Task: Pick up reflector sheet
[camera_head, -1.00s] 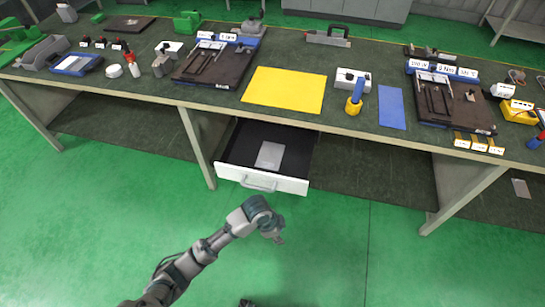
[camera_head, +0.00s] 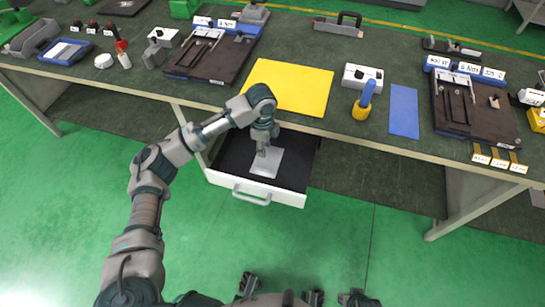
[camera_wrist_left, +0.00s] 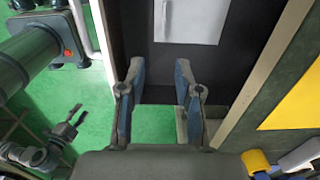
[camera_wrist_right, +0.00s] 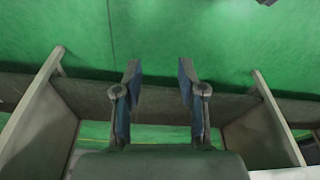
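A light grey sheet (camera_head: 267,162), which I take to be the reflector sheet, lies flat in the dark open drawer (camera_head: 233,157) under the workbench. Its near part also shows at the top of the left wrist view (camera_wrist_left: 192,20). My left gripper (camera_head: 262,151) points down into the drawer and covers part of the sheet in the head view. In the left wrist view my left gripper (camera_wrist_left: 160,72) is open and empty, with the sheet beyond the fingertips; no contact shows. My right gripper (camera_wrist_right: 158,70) is open and empty, facing green floor and bench legs.
The white drawer front (camera_head: 225,184) has a handle and stands out from the bench (camera_head: 340,125). The bench edge lies close above the drawer. On the bench are a yellow sheet (camera_head: 290,87), a blue sheet (camera_head: 404,110) and a blue-handled tool (camera_head: 364,101). Green floor is clear in front.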

